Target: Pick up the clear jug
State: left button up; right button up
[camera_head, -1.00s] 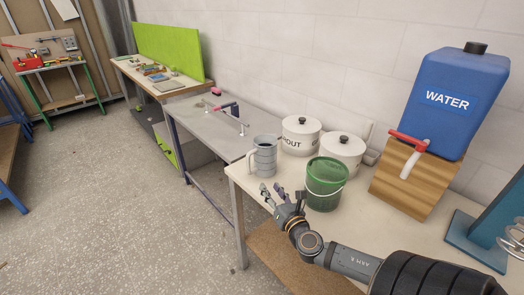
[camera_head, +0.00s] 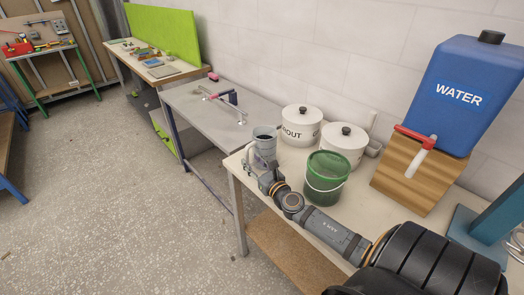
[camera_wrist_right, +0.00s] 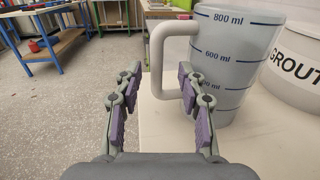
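The clear jug (camera_head: 265,143) stands upright on the near table, greyish and see-through, with its handle on the left. The right wrist view shows its wall (camera_wrist_right: 236,58) with blue ml marks, and its pale handle (camera_wrist_right: 158,60). My right gripper (camera_head: 262,170) is low at the jug's near side. In the wrist view the right gripper (camera_wrist_right: 157,85) has its fingers spread, with the handle ahead between them, close to the right finger. Whether they touch is unclear. The jug's lower part is partly hidden by the gripper in the head view. My left gripper is not in view.
A green bucket (camera_head: 325,181) stands right of my right gripper. Two white lidded pots, one marked GROUT (camera_head: 300,128), stand behind. A blue water container (camera_head: 458,95) sits on a wooden stand (camera_head: 408,178). The table's left edge is close to the jug.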

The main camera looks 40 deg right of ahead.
aim_at(248, 158)
jog(key=w, duration=0.3)
jog(key=shift+w+a+r, duration=0.1)
jog(key=shift+r, duration=0.1)
jog(key=shift+w+f, duration=0.15)
jog(key=shift+w, duration=0.25)
jog(key=shift+s, duration=0.15)
jog(key=shift+c, duration=0.5)
grip_shut()
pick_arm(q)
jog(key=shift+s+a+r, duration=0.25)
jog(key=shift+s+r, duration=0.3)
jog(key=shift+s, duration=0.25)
